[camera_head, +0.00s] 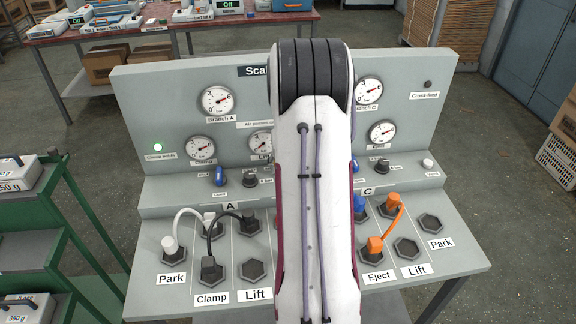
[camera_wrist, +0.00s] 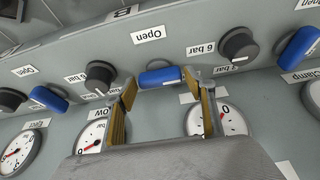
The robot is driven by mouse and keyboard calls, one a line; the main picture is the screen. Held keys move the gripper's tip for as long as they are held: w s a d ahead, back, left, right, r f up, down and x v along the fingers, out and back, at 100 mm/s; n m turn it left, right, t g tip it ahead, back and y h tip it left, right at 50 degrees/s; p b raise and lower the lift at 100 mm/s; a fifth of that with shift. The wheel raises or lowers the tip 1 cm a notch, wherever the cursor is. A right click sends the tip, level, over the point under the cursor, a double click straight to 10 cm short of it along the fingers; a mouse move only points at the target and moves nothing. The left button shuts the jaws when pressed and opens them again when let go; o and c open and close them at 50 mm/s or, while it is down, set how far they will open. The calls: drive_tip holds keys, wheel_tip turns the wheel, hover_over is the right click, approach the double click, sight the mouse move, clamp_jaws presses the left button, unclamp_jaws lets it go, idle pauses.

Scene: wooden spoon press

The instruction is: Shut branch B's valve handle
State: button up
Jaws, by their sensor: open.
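Branch B's blue valve handle (camera_wrist: 162,77) lies lengthwise between my fingertips in the wrist view, with an "Open" label (camera_wrist: 149,35) above it in the picture. The upside-down letter B shows at the top edge. My gripper (camera_wrist: 161,82) is open, one finger near each end of the handle; I cannot tell whether either touches it. In the head view my arm covers branch B, its handle and my gripper. Branch A's blue handle (camera_head: 219,176) shows left of my arm, and branch C's (camera_head: 358,164) just right of it.
Black knobs stand beside the handle in the wrist view, one left (camera_wrist: 100,75) and one right (camera_wrist: 238,46). Another blue handle (camera_wrist: 298,46) is farther right. Pressure gauges (camera_wrist: 206,118) lie below my fingers. Plugs with cables, including an orange one (camera_head: 376,245), sit on the lower panel.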

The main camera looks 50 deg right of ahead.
drive_tip(key=v, duration=1.2)
idle(0.8)
drive_tip(key=s+a+r+n+t+y, duration=0.1)
drive_tip(key=s+a+r+n, duration=0.2)
drive_tip(key=a, duration=1.1)
drive_tip(key=s+a+r+n+y, duration=0.1)
drive_tip(key=s+a+r+n, duration=0.2)
drive_tip(key=a, duration=1.2)
drive_tip(key=s+a+r+n+t+y, duration=0.1)
drive_tip(key=s+a+r+n, duration=0.2)
drive_tip(key=s+a, duration=0.5)
drive_tip(key=a+r, duration=0.1)
drive_tip(key=a, duration=0.5)
drive_tip(key=shift+s+a+r+t, duration=0.2)
drive_tip(key=shift+s+r+t, duration=0.1)
drive_tip(key=shift+s+r, duration=0.1)
